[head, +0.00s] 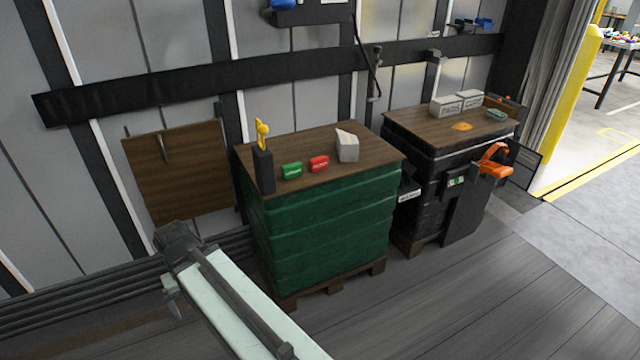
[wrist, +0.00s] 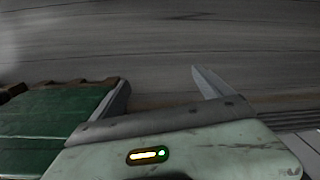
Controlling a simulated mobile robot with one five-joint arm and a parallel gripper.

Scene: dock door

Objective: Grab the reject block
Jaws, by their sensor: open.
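A red block (head: 319,163) with a small white label lies on the wooden top of the green-wrapped pallet load (head: 325,235). A similar green block (head: 292,170) lies just left of it. The label text is too small to read surely. My gripper (wrist: 162,84) is open and empty in the wrist view, with a finger on either side and grey floor beyond. In the head view my arm's end is left of the green load, apart from both blocks. The wrist view shows the green load's side at left, but neither block.
On the same top stand a dark holder (head: 263,168) with a yellow tool and a pale wedge-shaped box (head: 347,146). A black-wrapped load (head: 425,170) stands at right with boxes and an orange tool (head: 494,160). A brown board (head: 180,175) leans at left. Front floor is clear.

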